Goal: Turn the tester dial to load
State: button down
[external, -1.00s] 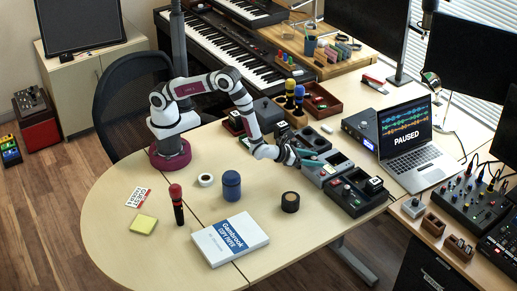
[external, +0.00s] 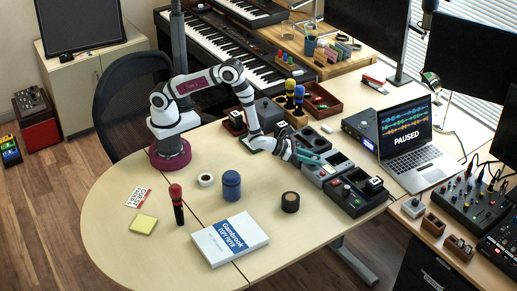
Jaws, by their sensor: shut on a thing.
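The tester (external: 341,161) is a grey box with a small dark screen, in the row of devices at the right side of the table. My gripper (external: 321,164), with teal fingers, reaches down from the left onto the tester's left part. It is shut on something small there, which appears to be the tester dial. The fingers hide the dial, so its pointer and markings cannot be read in this view.
A black device (external: 353,194) with several knobs stands just in front of the tester. A laptop (external: 409,145) is to the right. A black roll (external: 290,202), a blue jar (external: 231,186) and a book (external: 230,239) stand on the open table.

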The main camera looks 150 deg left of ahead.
jog(key=shift+m+t+h, duration=0.3)
jog(key=shift+m+t, duration=0.2)
jog(key=c, duration=0.6)
grip_release()
jog(key=v, duration=1.2)
jog(key=shift+r, duration=0.1)
